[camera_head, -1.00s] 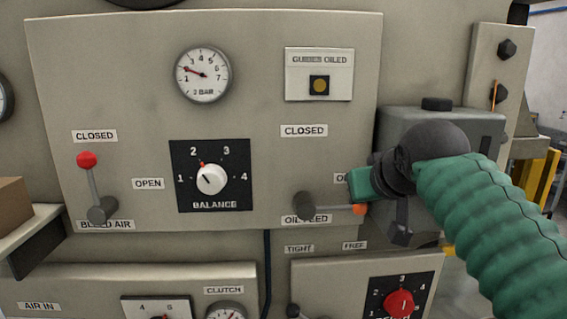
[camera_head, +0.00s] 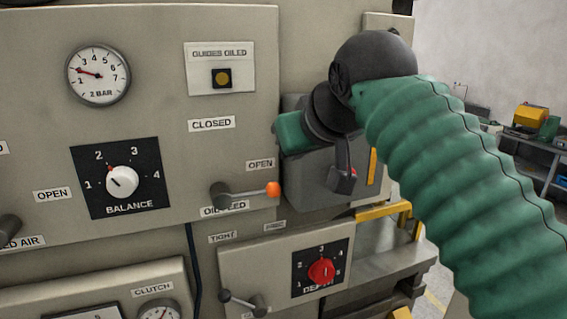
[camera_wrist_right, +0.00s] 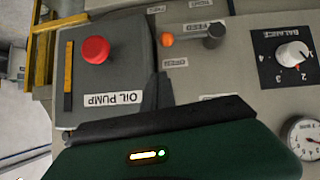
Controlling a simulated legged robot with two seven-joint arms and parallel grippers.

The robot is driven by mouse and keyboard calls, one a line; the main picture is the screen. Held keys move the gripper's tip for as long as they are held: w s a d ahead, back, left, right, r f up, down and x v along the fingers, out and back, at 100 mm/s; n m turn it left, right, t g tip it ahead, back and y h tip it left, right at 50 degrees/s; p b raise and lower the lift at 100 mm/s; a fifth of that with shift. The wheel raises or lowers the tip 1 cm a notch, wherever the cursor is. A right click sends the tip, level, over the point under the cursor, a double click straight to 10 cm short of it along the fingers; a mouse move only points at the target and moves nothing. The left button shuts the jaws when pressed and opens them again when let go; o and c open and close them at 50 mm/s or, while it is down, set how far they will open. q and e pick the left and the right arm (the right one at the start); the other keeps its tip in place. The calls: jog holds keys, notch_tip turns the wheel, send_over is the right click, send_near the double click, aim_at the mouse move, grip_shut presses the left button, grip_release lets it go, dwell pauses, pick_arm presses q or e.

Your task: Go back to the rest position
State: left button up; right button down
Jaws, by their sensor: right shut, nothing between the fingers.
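My right arm comes in from the right in the head view, with a ribbed green sleeve and a dark wrist. My right gripper (camera_head: 292,133) is green and shut, with nothing in it. It is in front of the grey box beside the panel, up and right of the oil feed lever, apart from it. The lever's orange tip (camera_head: 272,189) points right, below the OPEN label. My left gripper is not in view.
The panel holds a balance knob (camera_head: 122,182), a gauge (camera_head: 98,75) and a depth knob (camera_head: 321,271). In the right wrist view a red button (camera_wrist_right: 96,50) stands on the oil pump box (camera_wrist_right: 125,75). A workbench (camera_head: 540,150) is far right.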

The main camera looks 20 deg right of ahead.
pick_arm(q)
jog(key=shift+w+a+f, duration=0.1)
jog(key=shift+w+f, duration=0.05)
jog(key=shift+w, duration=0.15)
pick_arm(e)
jog(key=shift+s+r, duration=0.5)
jog(key=shift+r, duration=0.05)
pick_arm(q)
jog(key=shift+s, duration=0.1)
pick_arm(e)
jog(key=shift+s, duration=0.15)
